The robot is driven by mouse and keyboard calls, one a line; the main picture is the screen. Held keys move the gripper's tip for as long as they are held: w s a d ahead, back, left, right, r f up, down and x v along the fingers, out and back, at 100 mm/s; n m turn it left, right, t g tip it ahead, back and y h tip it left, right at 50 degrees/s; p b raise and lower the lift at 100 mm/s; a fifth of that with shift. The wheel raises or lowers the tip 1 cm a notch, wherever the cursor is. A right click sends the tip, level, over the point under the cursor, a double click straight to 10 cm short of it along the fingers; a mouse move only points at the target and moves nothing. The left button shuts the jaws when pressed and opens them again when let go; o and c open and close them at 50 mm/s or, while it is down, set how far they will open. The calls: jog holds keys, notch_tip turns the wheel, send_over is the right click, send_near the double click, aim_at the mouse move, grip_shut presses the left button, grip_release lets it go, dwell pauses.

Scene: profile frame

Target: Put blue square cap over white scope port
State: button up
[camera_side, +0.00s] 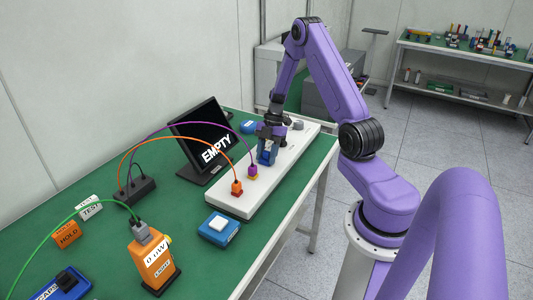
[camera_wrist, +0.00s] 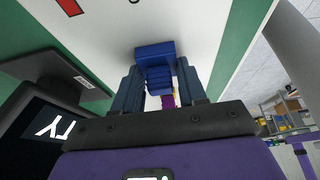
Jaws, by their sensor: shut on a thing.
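My gripper (camera_side: 269,136) is over the long white panel (camera_side: 235,204) and shut on the blue square cap (camera_side: 266,156). In the wrist view the cap (camera_wrist: 154,54) sits between the two dark blue fingers of my gripper (camera_wrist: 158,80), against the white panel behind it. The cap is at or just above the panel's surface; I cannot tell if it touches. I cannot make out the white scope port; the cap and fingers hide the panel there.
A purple plug (camera_side: 253,171) and an orange plug (camera_side: 237,188) with arching cables stand close to the cap. A monitor reading EMPTY (camera_side: 205,138) is behind the panel. A blue box with a white top (camera_side: 219,228) and an orange light unit (camera_side: 152,256) are in front.

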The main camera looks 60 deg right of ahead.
jog(key=o, duration=1.1)
jog(key=v, duration=1.7)
jog(key=shift+r, duration=0.25)
jog(key=s+a+r+m+g+h, duration=0.15)
jog(key=s+a, duration=0.25)
jog(key=a, duration=1)
jog(key=s+a+r+m+h, duration=0.1)
jog(key=s+a+r+h, duration=0.15)
jog(key=a, duration=1.15)
jog(key=s+a+m+t, duration=0.1)
jog(key=s+a, duration=0.2)
jog(key=s, duration=0.6)
jog(key=s+a+f+m, duration=0.1)
jog(key=s+a+m, duration=0.1)
jog(key=s, duration=0.7)
jog(key=shift+a+f+t, duration=0.25)
jog(key=shift+a+t, duration=0.1)
jog(key=shift+a, duration=0.1)
